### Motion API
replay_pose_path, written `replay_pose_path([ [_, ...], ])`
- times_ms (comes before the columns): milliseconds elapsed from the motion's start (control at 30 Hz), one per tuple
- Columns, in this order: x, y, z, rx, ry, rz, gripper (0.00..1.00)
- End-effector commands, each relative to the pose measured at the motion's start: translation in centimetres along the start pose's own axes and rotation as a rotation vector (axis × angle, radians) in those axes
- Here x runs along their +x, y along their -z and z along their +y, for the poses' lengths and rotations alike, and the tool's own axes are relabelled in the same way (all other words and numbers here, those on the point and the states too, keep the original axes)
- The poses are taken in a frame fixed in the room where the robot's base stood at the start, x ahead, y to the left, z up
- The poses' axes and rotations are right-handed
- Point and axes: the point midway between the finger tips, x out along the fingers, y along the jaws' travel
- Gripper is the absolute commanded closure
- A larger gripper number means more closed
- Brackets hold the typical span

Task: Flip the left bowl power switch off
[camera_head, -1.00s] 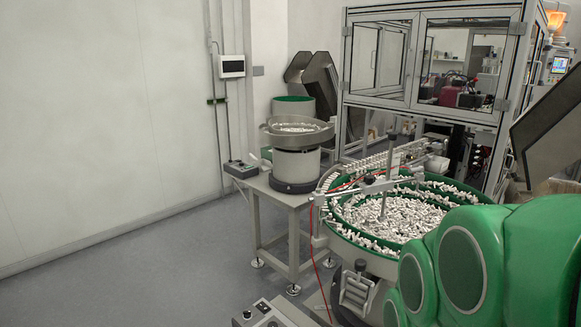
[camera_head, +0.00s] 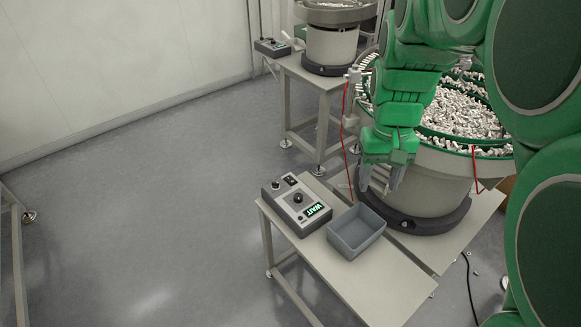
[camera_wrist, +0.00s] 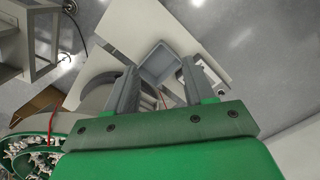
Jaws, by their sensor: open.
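A grey control box (camera_head: 297,204) with a dark knob, small switches and a green-lit "WAIT" label sits on the near low table. A second control box (camera_head: 272,47) sits on the far table, left of the smaller bowl feeder (camera_head: 330,45). The switch positions are too small to read. The large green bowl feeder (camera_head: 455,165) stands at right, partly hidden by my arm. My gripper (camera_head: 380,182) is open and empty, pointing down beside the large feeder, right of and above the near box. In the wrist view my open gripper (camera_wrist: 159,72) partly hides the near box.
An empty grey tray (camera_head: 357,232) stands right of the near box and also shows in the wrist view (camera_wrist: 168,62). A thin red cable (camera_head: 346,140) hangs between the tables. Open floor (camera_head: 140,200) lies to the left.

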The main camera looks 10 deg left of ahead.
Motion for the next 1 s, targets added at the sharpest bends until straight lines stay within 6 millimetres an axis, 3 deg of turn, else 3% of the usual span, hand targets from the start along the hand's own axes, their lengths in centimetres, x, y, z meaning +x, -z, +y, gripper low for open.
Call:
replay_pose_path([
  [100,0.2,3.1,0.1,-0.019,-0.016,0.006,0.47],
  [467,1.8,11.6,-0.2,-0.094,-0.058,0.017,0.47],
  [1000,6.7,23.6,-2.7,-0.242,-0.100,0.034,0.47],
])
